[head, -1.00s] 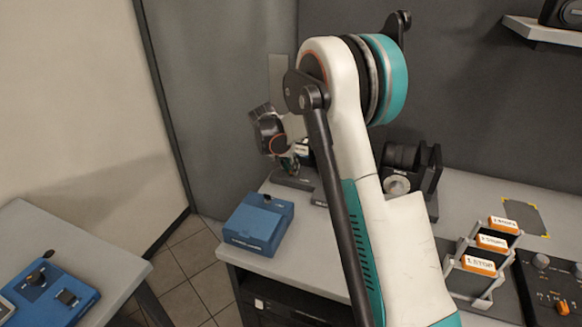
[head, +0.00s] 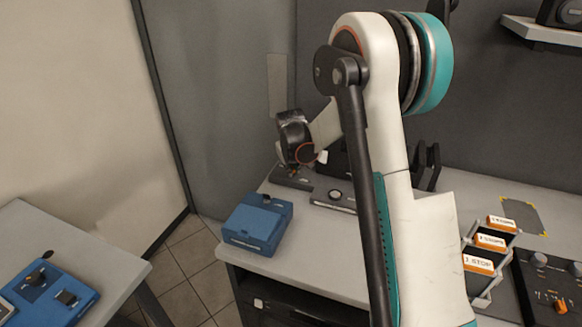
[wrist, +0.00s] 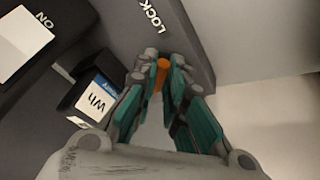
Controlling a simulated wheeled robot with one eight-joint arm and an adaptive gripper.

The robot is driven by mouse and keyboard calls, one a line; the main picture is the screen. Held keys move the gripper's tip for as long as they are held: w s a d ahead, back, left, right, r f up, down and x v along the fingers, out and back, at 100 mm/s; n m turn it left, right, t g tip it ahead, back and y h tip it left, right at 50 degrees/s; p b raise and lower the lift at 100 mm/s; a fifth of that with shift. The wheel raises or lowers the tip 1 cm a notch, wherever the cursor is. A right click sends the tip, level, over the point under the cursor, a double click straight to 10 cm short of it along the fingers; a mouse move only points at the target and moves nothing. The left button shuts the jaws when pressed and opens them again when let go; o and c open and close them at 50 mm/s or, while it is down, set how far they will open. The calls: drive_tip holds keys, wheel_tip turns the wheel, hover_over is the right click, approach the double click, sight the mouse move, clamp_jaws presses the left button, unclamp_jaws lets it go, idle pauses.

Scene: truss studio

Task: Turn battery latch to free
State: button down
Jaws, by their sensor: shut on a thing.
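In the wrist view the orange battery latch (wrist: 161,68) is a small upright tab beside the word LOCK on a dark grey housing (wrist: 190,50). My gripper (wrist: 162,76) is shut on this latch, with one teal-and-grey finger on each side of it. A black battery block (wrist: 72,95) with a white and blue label reading "Wh" sits to the left of the fingers.
A blue box (head: 258,222) stands at the table's front left corner. A white plate (wrist: 22,40) marked ON lies left of the battery. A second table (head: 75,235) is at the left.

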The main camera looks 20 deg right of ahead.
drive_tip(key=n, duration=0.2)
drive_tip(key=n+y, duration=0.2)
drive_tip(key=n, duration=0.1)
drive_tip(key=shift+d+n+t, duration=0.25)
drive_tip(key=shift+n+t, duration=0.05)
drive_tip(key=shift+d+n+y, duration=0.1)
drive_tip(key=shift+n+y, duration=0.8)
drive_tip(key=shift+n, duration=0.8)
drive_tip(key=c, duration=1.9)
unclamp_jaws()
drive_tip(key=v, duration=1.2)
drive_tip(key=shift+w, duration=0.2)
